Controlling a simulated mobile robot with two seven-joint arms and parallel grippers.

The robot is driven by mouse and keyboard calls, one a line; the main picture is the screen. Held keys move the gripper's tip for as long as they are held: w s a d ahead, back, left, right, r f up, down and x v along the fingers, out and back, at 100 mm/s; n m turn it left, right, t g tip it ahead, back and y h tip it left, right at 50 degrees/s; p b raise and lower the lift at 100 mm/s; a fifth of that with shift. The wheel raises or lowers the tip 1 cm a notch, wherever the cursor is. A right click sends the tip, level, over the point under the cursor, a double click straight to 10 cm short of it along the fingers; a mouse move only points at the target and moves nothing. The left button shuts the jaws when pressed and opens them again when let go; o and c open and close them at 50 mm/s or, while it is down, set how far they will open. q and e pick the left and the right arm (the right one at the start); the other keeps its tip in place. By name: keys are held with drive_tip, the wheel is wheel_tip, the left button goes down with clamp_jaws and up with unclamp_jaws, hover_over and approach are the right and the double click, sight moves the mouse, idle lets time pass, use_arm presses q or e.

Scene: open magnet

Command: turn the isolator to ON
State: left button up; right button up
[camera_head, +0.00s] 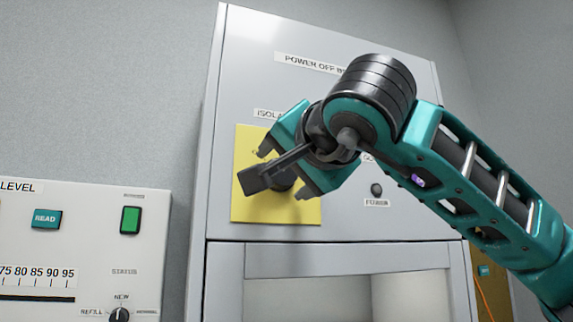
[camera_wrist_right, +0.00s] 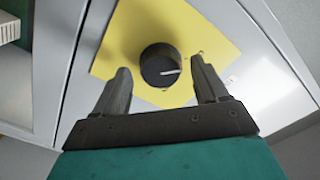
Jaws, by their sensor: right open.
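The isolator is a round black knob (camera_wrist_right: 160,68) with a white pointer line, on a yellow plate (camera_wrist_right: 122,45). In the right wrist view the pointer line points to the right. In the head view the yellow plate (camera_head: 246,211) is on the grey cabinet front, under a partly covered label starting "ISOLA" (camera_head: 267,113). My right gripper (camera_head: 285,172) is in front of the plate and hides most of the knob. In the wrist view my right gripper (camera_wrist_right: 160,64) is open, with one finger on each side of the knob and gaps visible. The ON marking is not readable. My left gripper is not in view.
A power button (camera_head: 376,189) is on the cabinet front (camera_head: 225,80), right of the plate. A white level panel (camera_head: 85,250) with a green switch (camera_head: 130,220) and a small black dial (camera_head: 119,315) stands at the left. My right arm covers the cabinet's right side.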

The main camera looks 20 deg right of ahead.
drive_tip(key=shift+w, duration=0.3)
drive_tip(key=shift+c, duration=0.4)
drive_tip(key=c, duration=1)
